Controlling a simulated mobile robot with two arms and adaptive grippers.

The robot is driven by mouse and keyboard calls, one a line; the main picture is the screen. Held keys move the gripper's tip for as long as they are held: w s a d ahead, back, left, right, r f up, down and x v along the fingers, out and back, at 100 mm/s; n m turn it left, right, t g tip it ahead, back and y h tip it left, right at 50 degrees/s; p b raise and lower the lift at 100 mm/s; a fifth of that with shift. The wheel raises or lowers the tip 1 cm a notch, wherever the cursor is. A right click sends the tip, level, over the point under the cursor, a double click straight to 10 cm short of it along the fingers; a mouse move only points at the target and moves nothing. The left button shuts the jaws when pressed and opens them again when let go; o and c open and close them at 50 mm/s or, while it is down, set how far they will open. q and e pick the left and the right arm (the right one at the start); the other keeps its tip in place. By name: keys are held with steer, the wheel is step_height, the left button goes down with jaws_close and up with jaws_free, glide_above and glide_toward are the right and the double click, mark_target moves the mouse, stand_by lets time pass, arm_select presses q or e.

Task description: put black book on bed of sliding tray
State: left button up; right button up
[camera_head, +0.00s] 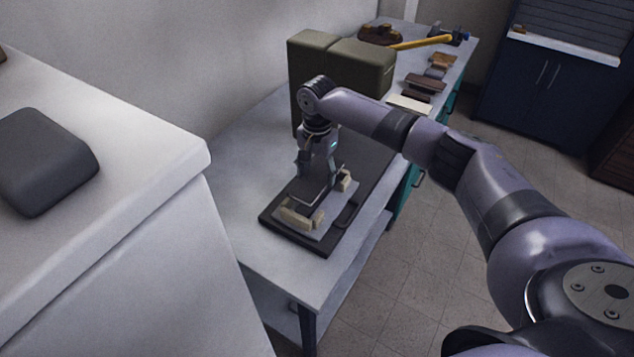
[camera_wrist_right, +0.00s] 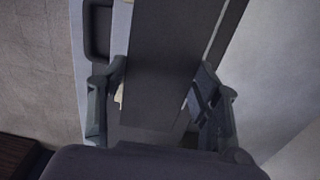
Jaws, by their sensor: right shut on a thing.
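My right gripper (camera_head: 318,180) points down over the sliding tray and is shut on the black book. In the right wrist view, the book (camera_wrist_right: 174,60) is a flat dark slab between the fingers (camera_wrist_right: 160,100). In the head view the book is hard to tell from the dark parts around it, partly hidden by the gripper. The sliding tray (camera_head: 283,237) has a dark base, a grey bed (camera_head: 318,229) and pale blocks (camera_head: 302,219) at its near edge and right side. I cannot tell whether the book touches the bed. My left gripper is not in view.
Olive boxes (camera_head: 360,68) stand behind the gripper on the bench (camera_head: 246,190). Several small blocks (camera_head: 424,84) and a yellow-handled tool (camera_head: 424,42) lie farther back. A white counter (camera_head: 150,135) with a dark rounded object (camera_head: 45,160) fills the left. The floor at right is clear.

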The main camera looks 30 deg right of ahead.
mark_target(317, 176)
step_height(317, 176, down, 4)
steer(key=shift+f, duration=0.4)
steer(key=shift+f, duration=0.1)
steer(key=o, duration=1.4)
step_height(317, 176, up, 12)
steer(key=shift+r+b, duration=0.15)
steer(key=shift+b, duration=0.7)
